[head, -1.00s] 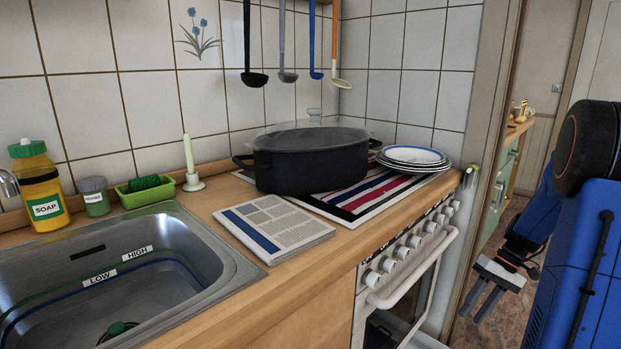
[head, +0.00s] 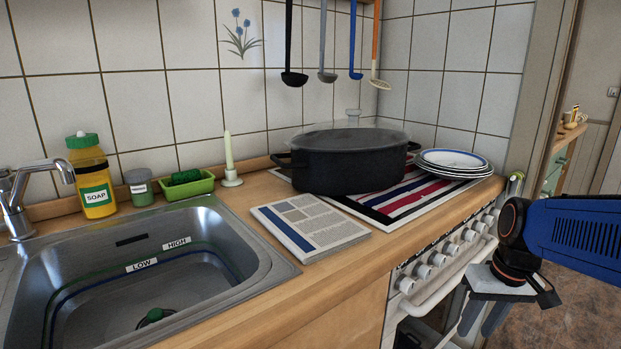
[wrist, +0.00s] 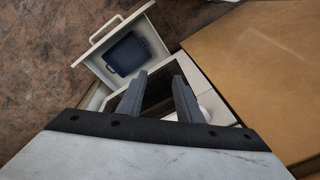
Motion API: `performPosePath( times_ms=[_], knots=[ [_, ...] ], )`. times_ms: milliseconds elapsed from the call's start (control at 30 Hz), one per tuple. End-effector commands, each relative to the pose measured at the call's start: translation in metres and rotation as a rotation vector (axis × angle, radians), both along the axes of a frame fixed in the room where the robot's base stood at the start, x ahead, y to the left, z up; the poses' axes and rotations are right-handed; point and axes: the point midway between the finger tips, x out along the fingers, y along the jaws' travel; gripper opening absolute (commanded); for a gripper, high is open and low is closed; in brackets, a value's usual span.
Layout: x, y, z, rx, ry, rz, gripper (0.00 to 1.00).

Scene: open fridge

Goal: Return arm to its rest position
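My gripper (head: 482,322) hangs in front of the oven on the right in the head view, below the counter's edge, with its fingers pointing down. My blue arm reaches in from the right edge. In the wrist view my gripper (wrist: 159,80) has its two grey fingers apart, with nothing between them. Beneath it, that view shows an open white drawer (wrist: 101,67) holding a dark blue pan or tray (wrist: 127,54), and a wooden top (wrist: 255,70) at the right.
The oven front with its handle (head: 455,278) is close to my gripper. A black pot (head: 345,165), stacked plates (head: 453,160) and a magazine (head: 310,226) lie on the counter, left of my arm. A sink (head: 265,262) is further left. Brown floor (wrist: 40,70) is clear.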

Motion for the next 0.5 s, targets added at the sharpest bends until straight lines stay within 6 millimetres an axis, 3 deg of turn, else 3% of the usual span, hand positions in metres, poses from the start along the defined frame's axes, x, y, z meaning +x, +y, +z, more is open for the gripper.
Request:
performPosePath(
  times_ms=[200, 500],
  knots=[
    [-0.033, 0.027, 0.012, -0.051, -0.104, 0.021, 0.33],
    [-0.075, 0.050, 0.017, -0.089, -0.244, 0.040, 0.33]
  ],
)
